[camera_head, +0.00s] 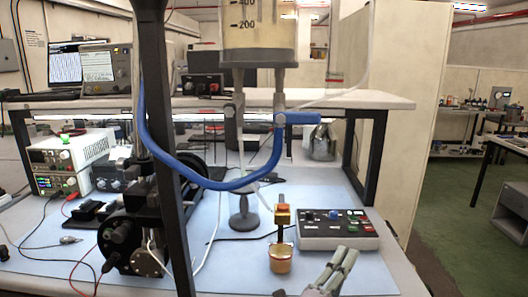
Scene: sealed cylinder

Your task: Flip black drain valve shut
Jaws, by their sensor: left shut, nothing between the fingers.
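A clear graduated cylinder (258,30) with yellowish liquid hangs at the top centre, its upper part cut off. Two grey outlets come down from its base. The left outlet carries a dark, upright piece (231,130) that looks like the black drain valve's handle, pointing down. The right outlet carries a blue handle (303,118) lying level to the right. My right gripper is not in view.
A blue hose (225,187) loops under the cylinder. A black post (165,150) stands left of it. A control box (337,230) and brass weight (280,260) sit near the gripper. A shelf (370,100) crosses behind; instruments stand at left.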

